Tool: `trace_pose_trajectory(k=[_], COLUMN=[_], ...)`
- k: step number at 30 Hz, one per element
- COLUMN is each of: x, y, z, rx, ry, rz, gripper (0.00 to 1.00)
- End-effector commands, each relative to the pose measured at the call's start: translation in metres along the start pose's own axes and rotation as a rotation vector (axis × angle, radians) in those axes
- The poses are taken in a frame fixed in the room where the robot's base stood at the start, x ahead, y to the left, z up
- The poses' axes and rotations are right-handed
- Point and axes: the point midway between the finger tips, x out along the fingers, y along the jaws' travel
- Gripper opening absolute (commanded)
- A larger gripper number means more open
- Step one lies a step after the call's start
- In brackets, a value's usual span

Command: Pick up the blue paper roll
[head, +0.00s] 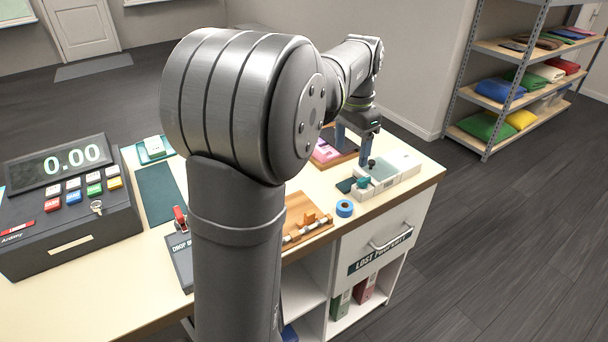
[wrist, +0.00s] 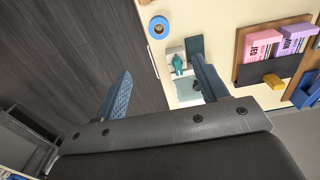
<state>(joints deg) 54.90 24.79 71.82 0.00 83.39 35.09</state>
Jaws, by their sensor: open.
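In the wrist view the roll (wrist: 159,27) shows near the top, beyond and apart from the fingers. My gripper (head: 370,150) hangs above the light tray at the counter's right end, up and to the right of the roll. In the wrist view the gripper (wrist: 165,90) has its two blue fingers spread wide, with nothing held between them.
A light tray (head: 398,172) with small teal items stands below my gripper. A wooden board (head: 306,218) lies left of the roll. A wooden holder with pink and purple packs (wrist: 270,45) stands behind. The cash register (head: 70,215) is far left. The counter's front edge is close to the roll.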

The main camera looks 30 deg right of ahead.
Motion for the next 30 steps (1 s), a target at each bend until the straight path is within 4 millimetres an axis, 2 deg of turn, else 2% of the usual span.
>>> trace_pose_trajectory(k=[5, 15, 19, 23, 30], x=[0.0, 0.012, 0.017, 0.023, 0.064], y=[0.003, 0.028, 0.034, 0.036, 0.028], z=[0.007, 0.061, 0.075, 0.078, 0.064], rx=[-0.041, -0.373, -0.46, -0.495, -0.497], ry=[0.032, 0.29, 0.357, 0.384, 0.381], rz=[-0.013, -0.085, -0.096, -0.098, -0.096], gripper=[0.67, 0.67, 0.67, 0.67, 0.67])
